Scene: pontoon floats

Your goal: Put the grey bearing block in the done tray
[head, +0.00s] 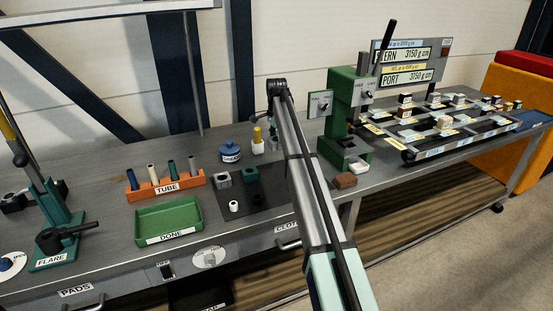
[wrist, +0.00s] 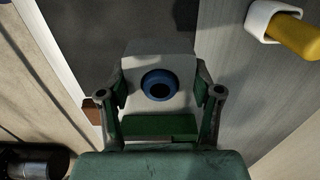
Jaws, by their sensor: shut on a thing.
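My gripper is shut on a light grey block (wrist: 135,72) with a blue ring around a dark bore. In the wrist view my gripper (wrist: 160,88) has one finger on each side of the block, which appears held clear of the surface. In the head view my gripper (head: 272,132) is small and partly behind my arm, near the back of the bench, so the held block is hard to make out there. The green done tray (head: 166,215) stands at the bench front, left of the gripper, and looks empty.
An orange tube rack (head: 180,187), a blue grease pot (head: 230,151) and a yellow-topped bottle (head: 257,139) stand nearby. A green press (head: 345,115) is at right.

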